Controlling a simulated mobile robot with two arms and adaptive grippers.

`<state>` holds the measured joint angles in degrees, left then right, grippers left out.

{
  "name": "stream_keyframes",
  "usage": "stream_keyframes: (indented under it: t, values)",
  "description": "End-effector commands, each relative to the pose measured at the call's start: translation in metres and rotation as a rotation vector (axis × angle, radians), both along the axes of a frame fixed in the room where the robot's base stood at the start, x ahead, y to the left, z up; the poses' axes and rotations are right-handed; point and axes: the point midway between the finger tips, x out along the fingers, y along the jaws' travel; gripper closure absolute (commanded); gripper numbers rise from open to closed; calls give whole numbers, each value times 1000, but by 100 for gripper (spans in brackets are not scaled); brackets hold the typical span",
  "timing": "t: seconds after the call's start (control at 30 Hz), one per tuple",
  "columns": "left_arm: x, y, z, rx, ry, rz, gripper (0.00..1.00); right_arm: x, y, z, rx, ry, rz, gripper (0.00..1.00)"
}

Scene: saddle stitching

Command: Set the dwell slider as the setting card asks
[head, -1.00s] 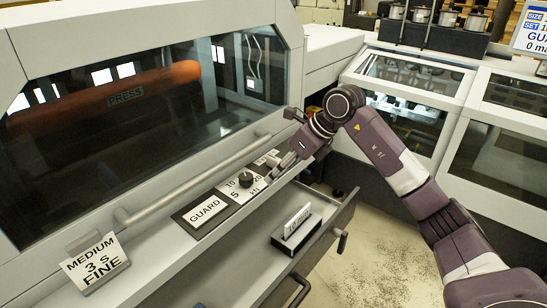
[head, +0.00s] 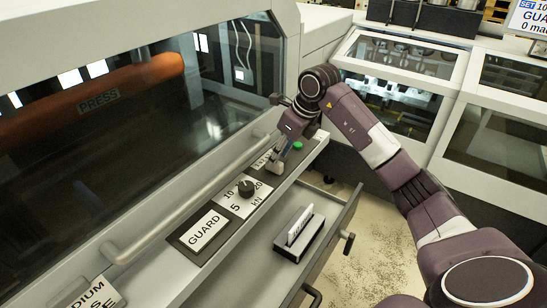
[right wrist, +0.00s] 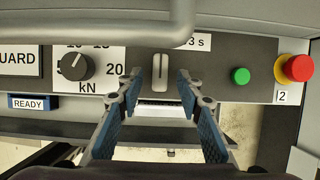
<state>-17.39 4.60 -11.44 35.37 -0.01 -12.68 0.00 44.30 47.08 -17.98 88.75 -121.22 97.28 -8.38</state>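The dwell slider shows in the right wrist view as a pale upright handle (right wrist: 160,68) on the dark control panel, under a white scale strip whose visible end reads "3 s". My right gripper (right wrist: 160,84) is open, one finger on each side of the handle, with gaps visible. In the head view the right gripper (head: 277,166) points down at the panel and hides the slider. The setting card (head: 92,296) at lower left is cut by the frame edge; part of "MEDIUM" is legible. My left gripper is not in view.
A kN knob (right wrist: 77,66) is left of the slider; a green button (right wrist: 240,76) and red stop button (right wrist: 298,68) are right. A grey handrail (head: 190,195) runs along the panel's back. An open drawer (head: 330,240) holding a labelled block (head: 299,235) is in front.

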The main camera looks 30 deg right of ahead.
Motion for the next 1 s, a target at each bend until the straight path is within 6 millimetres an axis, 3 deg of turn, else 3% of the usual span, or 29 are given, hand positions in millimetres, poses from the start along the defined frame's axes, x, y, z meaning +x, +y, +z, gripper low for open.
stream_keyframes:
  t: [0.1,0.23,0.57,0.87,1.0]
  values:
    - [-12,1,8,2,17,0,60,6,4,-15,3,3,2,67]
    - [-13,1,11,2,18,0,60,11,5,-28,2,1,0,67]
    - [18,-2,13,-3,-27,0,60,13,5,-34,0,0,1,67]
    - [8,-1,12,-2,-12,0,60,13,5,-34,0,-1,1,98]
    - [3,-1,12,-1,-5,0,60,13,5,-33,0,-1,0,100]
